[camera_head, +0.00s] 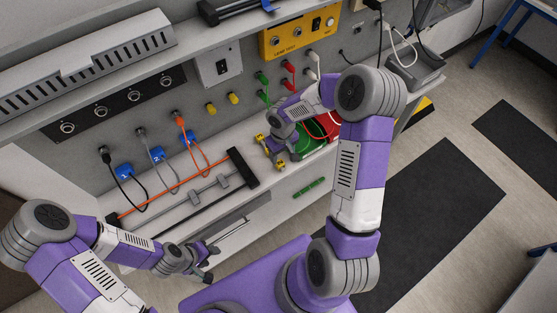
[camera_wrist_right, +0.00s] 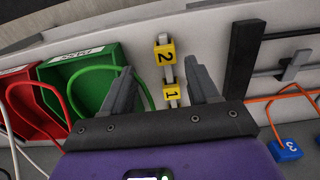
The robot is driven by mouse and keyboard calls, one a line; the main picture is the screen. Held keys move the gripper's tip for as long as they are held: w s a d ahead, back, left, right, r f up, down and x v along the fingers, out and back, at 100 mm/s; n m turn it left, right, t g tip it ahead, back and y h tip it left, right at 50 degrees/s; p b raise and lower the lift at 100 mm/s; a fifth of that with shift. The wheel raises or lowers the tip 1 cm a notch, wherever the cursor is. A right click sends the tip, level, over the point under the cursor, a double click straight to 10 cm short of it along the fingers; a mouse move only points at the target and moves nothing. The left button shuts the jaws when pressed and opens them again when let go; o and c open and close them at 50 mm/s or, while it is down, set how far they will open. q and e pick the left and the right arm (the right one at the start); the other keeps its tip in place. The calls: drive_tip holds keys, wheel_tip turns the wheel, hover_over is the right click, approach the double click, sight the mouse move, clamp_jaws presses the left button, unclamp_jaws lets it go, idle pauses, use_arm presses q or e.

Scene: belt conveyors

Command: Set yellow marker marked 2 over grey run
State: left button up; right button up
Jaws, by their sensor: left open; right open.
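The yellow marker marked 2 (camera_wrist_right: 166,54) stands on a pale holder by the bench's front edge; it also shows in the head view (camera_head: 280,164). A yellow marker marked 1 (camera_wrist_right: 172,94) is beside it. My right gripper (camera_wrist_right: 160,72) is open, with its fingers on either side of the markers in the wrist view; contact cannot be told. The grey run (camera_head: 208,189) lies along the bench between an orange run (camera_head: 180,184) and a black run (camera_head: 200,213), with grey clips on it. My left gripper (camera_head: 210,262) is open and empty in front of the bench.
A black end bar (camera_wrist_right: 243,60) stands close beside the markers. On their other side are a green bin (camera_wrist_right: 90,72) and a red bin (camera_wrist_right: 35,100) with cables.

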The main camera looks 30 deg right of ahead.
sight(280, 163)
drive_tip(key=f, duration=0.4)
drive_tip(key=shift+s+a, duration=0.1)
drive_tip(key=shift+a, duration=0.3)
drive_tip(key=shift+f, duration=0.45)
clamp_jaws()
